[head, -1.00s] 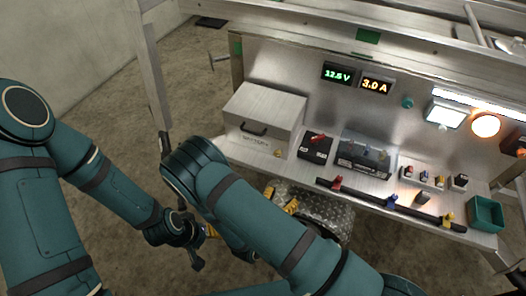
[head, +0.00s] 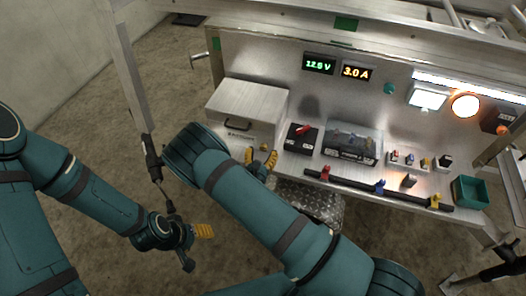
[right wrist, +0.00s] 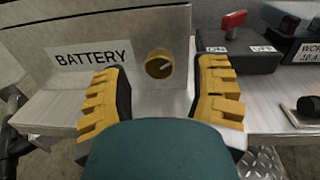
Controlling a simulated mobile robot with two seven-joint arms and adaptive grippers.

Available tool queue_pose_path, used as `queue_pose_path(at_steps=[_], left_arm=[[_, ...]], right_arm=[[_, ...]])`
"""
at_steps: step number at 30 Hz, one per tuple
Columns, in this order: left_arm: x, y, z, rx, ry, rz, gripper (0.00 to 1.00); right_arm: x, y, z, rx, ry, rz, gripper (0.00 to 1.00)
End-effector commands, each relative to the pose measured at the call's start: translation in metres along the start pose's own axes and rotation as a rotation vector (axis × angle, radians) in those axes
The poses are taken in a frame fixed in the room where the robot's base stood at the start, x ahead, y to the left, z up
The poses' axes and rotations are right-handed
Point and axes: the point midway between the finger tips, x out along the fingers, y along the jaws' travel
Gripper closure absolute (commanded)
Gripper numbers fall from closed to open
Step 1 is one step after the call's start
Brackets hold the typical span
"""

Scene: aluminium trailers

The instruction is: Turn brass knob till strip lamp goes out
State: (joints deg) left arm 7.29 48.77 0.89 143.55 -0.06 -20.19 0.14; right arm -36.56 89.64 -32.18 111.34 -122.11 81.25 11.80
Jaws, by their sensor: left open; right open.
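The brass knob (right wrist: 158,64) is round with a pale pointer line and sits on the front of the metal box marked BATTERY (right wrist: 92,56). In the head view the knob (head: 264,147) is small, low on the right of the box front. My right gripper (head: 261,160) is open, with its yellow fingers pointing at the box. In the right wrist view one finger is on each side of the knob, apart from it. The strip lamp (head: 470,88) is lit white along the upper right panel. My left gripper (head: 203,231) is open and empty, low over the floor.
Right of the box stand a black unit with a red switch (head: 303,129) and a clear-covered fuse box (head: 353,143). A black bar with coloured taps (head: 380,187) runs along the bench front. A green bin (head: 470,192) stands at the right end. Other round and square lamps glow.

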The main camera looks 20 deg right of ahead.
Motion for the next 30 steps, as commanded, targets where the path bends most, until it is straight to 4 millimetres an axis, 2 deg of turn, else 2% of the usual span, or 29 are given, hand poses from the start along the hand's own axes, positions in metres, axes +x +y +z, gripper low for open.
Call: queue_pose_path(at_steps=[6,15,20,21,26,30], left_arm=[[0.002,-0.001,0.0,0.0,0.002,0.0,0.39],[0.002,-0.001,-0.001,0.0,0.002,0.0,0.39],[0.002,-0.001,-0.001,0.0,0.002,0.0,0.39],[0.002,-0.001,-0.001,0.0,0.002,0.0,0.39],[0.002,-0.001,0.0,0.0,0.002,0.0,0.39],[0.001,-0.001,0.0,0.0,0.001,0.0,0.39]], right_arm=[[0.015,0.0,0.0,0.001,0.0,-0.001,0.39],[0.015,0.0,0.0,0.0,0.001,0.0,0.41],[0.015,0.0,0.0,0.0,0.001,-0.001,0.97],[0.015,0.0,0.0,0.0,0.001,-0.001,1.0],[0.015,-0.001,0.0,0.008,0.001,-0.001,1.0],[0.015,-0.001,-0.001,0.095,-0.006,-0.002,1.0]])
